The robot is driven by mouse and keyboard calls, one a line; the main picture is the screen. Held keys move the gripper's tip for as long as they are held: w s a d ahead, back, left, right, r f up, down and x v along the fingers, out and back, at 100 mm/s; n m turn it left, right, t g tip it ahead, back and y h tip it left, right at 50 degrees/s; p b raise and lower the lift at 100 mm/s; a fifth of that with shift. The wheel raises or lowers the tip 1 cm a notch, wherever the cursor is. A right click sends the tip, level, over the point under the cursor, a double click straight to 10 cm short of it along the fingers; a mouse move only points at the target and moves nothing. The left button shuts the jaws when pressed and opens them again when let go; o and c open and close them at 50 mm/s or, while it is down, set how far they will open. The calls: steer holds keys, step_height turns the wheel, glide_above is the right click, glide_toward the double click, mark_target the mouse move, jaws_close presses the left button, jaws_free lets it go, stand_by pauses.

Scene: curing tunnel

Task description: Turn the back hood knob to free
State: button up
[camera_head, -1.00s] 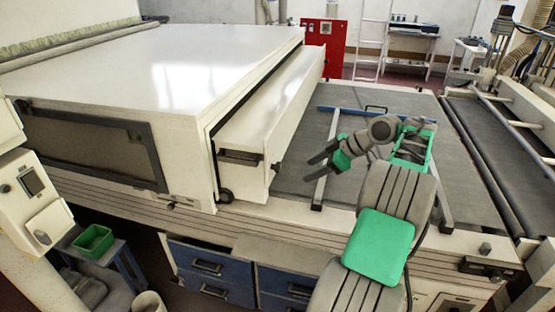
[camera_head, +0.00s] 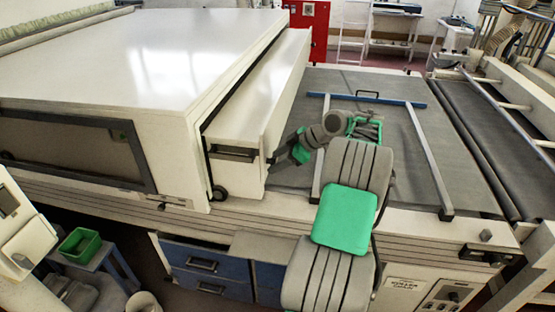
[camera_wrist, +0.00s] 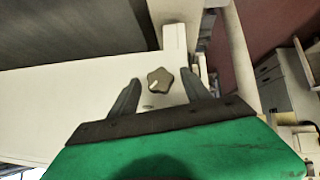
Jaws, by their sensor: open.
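In the wrist view a dark, star-shaped knob (camera_wrist: 159,81) with a pale mark on its left part sits on a white panel (camera_wrist: 70,105). I take it for the back hood knob; its setting label is too small to read. My gripper (camera_wrist: 161,76) is open, with one finger on each side of the knob and gaps visible; contact cannot be told. In the head view my gripper (camera_head: 284,152) is beside the end of the white hood section (camera_head: 255,105); its fingertips are hard to make out and the knob cannot be made out there.
The large white hood (camera_head: 130,60) fills the left. Blue drawers (camera_head: 205,270) and a green bin (camera_head: 80,244) are below. A pale post (camera_wrist: 174,37) stands close behind the knob.

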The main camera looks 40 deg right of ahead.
steer(key=shift+c, duration=0.5)
jaws_close()
steer(key=shift+f+b, duration=0.1)
steer(key=shift+b, duration=0.25)
